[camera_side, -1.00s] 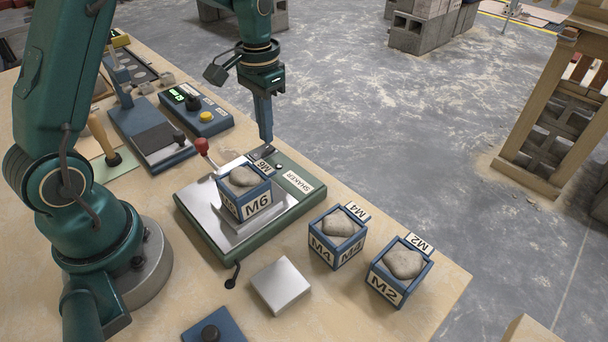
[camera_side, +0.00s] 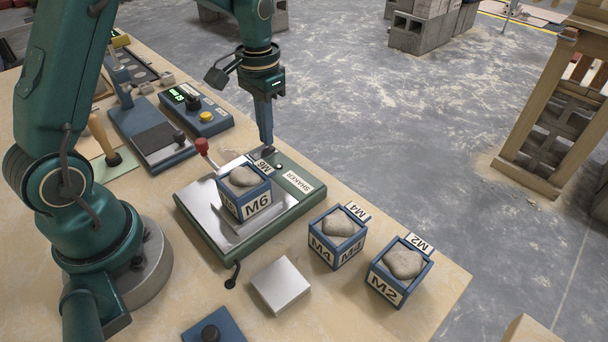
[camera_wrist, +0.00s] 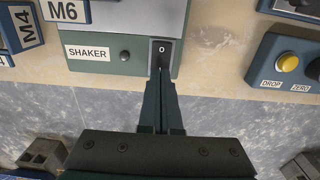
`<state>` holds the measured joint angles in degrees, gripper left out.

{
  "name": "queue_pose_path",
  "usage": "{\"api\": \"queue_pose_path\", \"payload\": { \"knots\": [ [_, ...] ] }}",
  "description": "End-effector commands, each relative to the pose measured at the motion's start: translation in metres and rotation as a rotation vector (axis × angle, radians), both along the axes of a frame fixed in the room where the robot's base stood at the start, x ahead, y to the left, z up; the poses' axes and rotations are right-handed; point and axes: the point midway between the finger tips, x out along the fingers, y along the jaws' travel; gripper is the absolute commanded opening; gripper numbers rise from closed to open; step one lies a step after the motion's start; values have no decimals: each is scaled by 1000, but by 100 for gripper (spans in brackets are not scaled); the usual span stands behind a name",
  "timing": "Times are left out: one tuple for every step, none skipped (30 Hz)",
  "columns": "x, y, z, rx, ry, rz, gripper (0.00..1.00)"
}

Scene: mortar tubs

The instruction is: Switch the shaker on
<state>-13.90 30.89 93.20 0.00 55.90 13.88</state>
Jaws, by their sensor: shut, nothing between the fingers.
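The shaker (camera_side: 215,254) is a green base with a metal plate at the middle of the bench; its labelled front edge (camera_wrist: 90,53) shows in the wrist view. A dark rocker switch (camera_wrist: 161,54) marked "0" sits at the panel's end, partly hidden by the fingers. Tub M6 (camera_side: 257,203) stands on the plate, filled with a grey mound; a red-knobbed lever (camera_side: 202,146) is beside it. My gripper (camera_side: 268,146) is shut and empty, pointing down with its tips at the switch; the wrist view shows the fingertips (camera_wrist: 160,76) at its lower part. I cannot tell whether they touch it.
Tubs M4 (camera_side: 337,238) and M2 (camera_side: 399,271) stand right of the shaker. A blue control box (camera_side: 204,122) with a yellow button is behind it, and a metal block (camera_side: 281,286) lies in front. The bench edge is close to my gripper.

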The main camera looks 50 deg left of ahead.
Motion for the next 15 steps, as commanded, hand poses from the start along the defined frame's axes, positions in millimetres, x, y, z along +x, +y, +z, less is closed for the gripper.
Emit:
{"api": "queue_pose_path", "payload": {
  "knots": [
    [0,0,-1,0,0,0,0],
    [0,0,-1,0,0,0,0],
    [0,0,-2,0,0,0,0],
    [0,0,-2,0,0,0,0],
    [0,0,-3,0,0,0,0],
    [0,0,-3,0,0,0,0],
    [0,0,-4,0,0,0,0],
    [0,0,-4,0,0,0,0],
    [0,0,-5,0,1,0,0],
    [0,0,-5,0,1,0,0],
    [0,0,-6,0,1,0,0],
    [0,0,-6,0,1,0,0],
    [0,0,-7,0,1,0,0],
    [0,0,-7,0,1,0,0],
    [0,0,-8,0,1,0,0]
  ]
}}
